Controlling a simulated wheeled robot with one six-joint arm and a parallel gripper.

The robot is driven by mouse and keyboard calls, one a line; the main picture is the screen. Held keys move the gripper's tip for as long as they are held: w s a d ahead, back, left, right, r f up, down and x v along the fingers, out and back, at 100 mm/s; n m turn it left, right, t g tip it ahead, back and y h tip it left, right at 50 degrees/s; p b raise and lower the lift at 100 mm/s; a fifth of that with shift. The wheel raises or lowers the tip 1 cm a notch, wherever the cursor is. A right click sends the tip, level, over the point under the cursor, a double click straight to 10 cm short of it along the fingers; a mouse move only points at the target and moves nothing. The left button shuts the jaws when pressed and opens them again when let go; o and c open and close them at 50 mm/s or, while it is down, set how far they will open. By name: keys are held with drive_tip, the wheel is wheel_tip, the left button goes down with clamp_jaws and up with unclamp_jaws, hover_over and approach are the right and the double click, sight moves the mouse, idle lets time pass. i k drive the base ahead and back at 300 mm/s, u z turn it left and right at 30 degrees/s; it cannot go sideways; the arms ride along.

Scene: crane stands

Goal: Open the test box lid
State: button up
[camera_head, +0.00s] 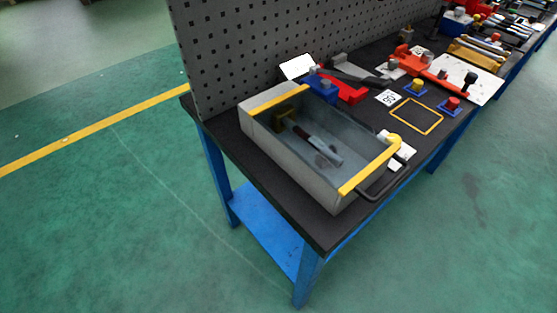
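A grey box (290,158) with yellow strips on two of its edges stands at the near end of a dark workbench. It fits the test box best. Its inside shows from above, with a dark-handled tool (318,143) lying in it. I see no raised lid, and I cannot tell whether a clear lid covers the top. A black loop handle (384,188) sticks out at the box's near right end. My gripper is not in view.
The workbench (283,211) has blue legs and a perforated panel (270,45) along its back. Right of the box are a yellow outlined square (416,116), red and blue parts and several fixtures. Green floor in front and left is clear.

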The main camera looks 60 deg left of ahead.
sight(353, 186)
drive_tip(key=u, duration=1.65)
drive_tip(key=k, duration=0.75)
drive_tip(key=z, duration=0.9)
drive_tip(key=i, duration=0.45)
drive_tip(key=u, duration=0.15)
